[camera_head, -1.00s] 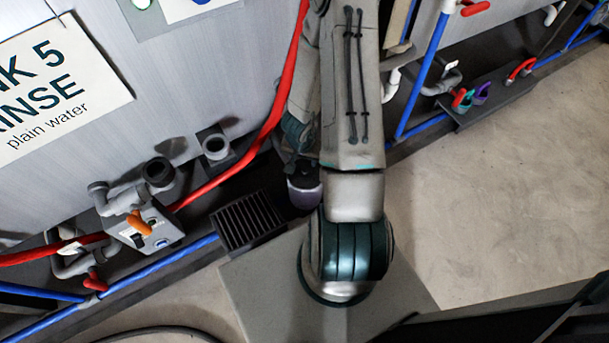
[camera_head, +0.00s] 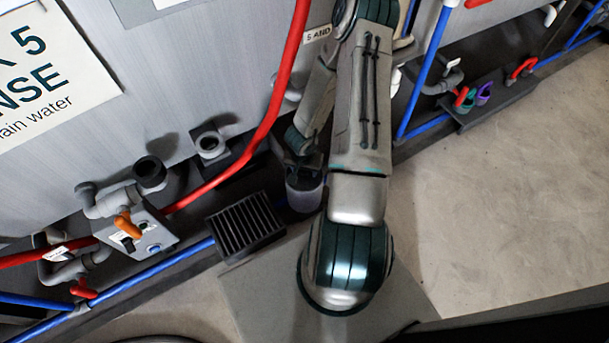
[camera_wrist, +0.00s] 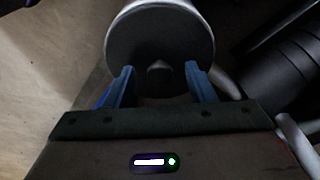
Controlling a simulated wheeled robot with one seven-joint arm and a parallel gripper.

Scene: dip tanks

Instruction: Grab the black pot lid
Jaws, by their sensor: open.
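The black pot lid (camera_wrist: 160,42) is a dark disc with a small knob, on the end of a pale grey round pot (camera_wrist: 152,6). In the wrist view its knob lies between the tips of my blue fingers. My gripper (camera_wrist: 158,69) is open, with one finger on each side of the knob. I cannot tell whether either finger touches it. In the head view the pot (camera_head: 304,194) stands beside the wall base, under the end of my arm. There the lid is mostly hidden by my gripper (camera_head: 305,172).
A black slatted grate (camera_head: 245,225) sits left of the pot. A red hose (camera_head: 270,110) runs down behind. A grey valve box (camera_head: 138,235) with an orange handle and a blue pipe (camera_head: 165,265) lie further left. Open floor (camera_head: 500,180) is at the right.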

